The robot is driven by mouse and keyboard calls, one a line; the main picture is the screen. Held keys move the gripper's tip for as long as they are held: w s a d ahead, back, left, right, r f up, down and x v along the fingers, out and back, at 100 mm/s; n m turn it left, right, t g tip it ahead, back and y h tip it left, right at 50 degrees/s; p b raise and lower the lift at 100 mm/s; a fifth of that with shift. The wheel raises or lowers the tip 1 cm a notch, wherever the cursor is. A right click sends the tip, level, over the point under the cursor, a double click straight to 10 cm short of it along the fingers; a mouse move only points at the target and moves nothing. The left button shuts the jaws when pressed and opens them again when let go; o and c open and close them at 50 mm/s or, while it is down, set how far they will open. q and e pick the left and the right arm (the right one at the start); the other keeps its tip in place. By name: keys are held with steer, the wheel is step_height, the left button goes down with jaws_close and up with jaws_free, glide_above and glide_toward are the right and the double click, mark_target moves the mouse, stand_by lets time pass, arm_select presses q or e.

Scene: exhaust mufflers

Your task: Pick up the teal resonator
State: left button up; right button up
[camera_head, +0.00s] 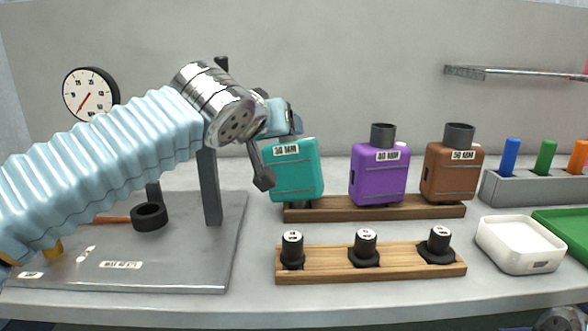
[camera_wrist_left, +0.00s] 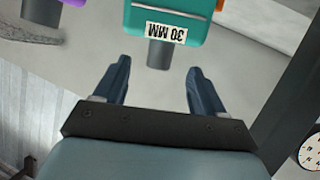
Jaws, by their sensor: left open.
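The teal resonator (camera_head: 300,178), labelled 30 MM, stands upright at the left end of a wooden rack (camera_head: 435,211). My left gripper (camera_head: 284,118) is beside its top in the head view and partly covers it. In the left wrist view the left gripper (camera_wrist_left: 158,84) is open, its two fingers apart with nothing between their tips. The teal resonator (camera_wrist_left: 188,30) appears upside down just beyond the fingers, its dark neck (camera_wrist_left: 158,54) pointing toward the gap. The neck is hidden in the head view. Contact is not visible. My right gripper is not in view.
A purple resonator (camera_head: 379,178) and a brown one (camera_head: 452,175) stand on the same rack. A front rack (camera_head: 400,264) holds several black plugs. A dark post (camera_head: 210,185) rises from the metal plate (camera_head: 180,270) at left. A white tray (camera_head: 519,262) is at right.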

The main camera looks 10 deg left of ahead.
mark_target(283, 144)
arm_select(q)
steer(key=p+x, duration=0.1)
steer(key=x, duration=0.4)
steer(key=shift+w+f, duration=0.1)
steer(key=shift+w, duration=0.1)
steer(key=shift+c, duration=0.4)
jaws_close()
steer(key=shift+s, duration=0.1)
stand_by(0.6)
